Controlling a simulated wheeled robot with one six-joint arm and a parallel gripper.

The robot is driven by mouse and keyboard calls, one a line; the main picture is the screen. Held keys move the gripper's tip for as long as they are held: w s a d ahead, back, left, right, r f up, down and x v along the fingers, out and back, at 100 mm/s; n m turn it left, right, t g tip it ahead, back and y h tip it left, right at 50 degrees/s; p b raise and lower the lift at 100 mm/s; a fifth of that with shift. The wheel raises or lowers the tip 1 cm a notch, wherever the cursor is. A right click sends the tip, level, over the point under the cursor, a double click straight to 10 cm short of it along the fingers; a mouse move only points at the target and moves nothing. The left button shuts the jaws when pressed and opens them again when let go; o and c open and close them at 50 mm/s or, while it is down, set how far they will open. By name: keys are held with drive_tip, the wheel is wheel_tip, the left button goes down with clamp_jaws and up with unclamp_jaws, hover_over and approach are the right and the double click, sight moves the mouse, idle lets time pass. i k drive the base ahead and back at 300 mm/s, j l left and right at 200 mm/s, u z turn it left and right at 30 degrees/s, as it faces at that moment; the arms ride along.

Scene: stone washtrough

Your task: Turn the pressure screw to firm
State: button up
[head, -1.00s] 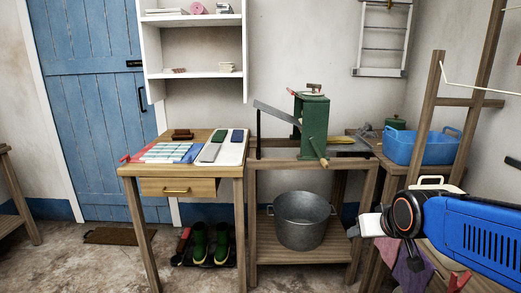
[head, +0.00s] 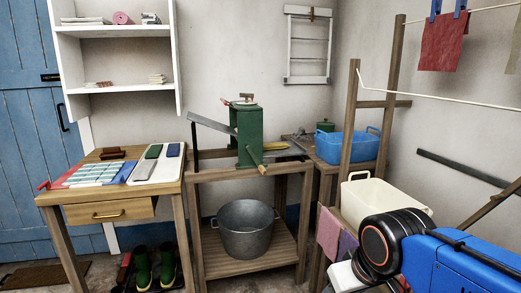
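The green mangle (head: 250,135) stands on a wooden stand in the middle of the head view. The pressure screw (head: 243,100) sits on top of it, with a small reddish grip at its left end. Any marking for firm is too small to read. My blue arm (head: 455,265) with its black round joint is at the lower right, well apart from the mangle. A white and black part of it shows at the bottom edge, but I cannot make out the gripper's fingers.
A wooden table (head: 165,190) with cloths and a white tray (head: 145,177) stands left of the mangle. A metal tub (head: 246,228) is on the stand's lower shelf. A blue basin (head: 345,146), a cream tub (head: 385,195) and wooden posts (head: 350,130) are at the right.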

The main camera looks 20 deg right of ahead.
sight(243, 96)
drive_tip(key=i+l, duration=0.1)
drive_tip(key=i, duration=1.6)
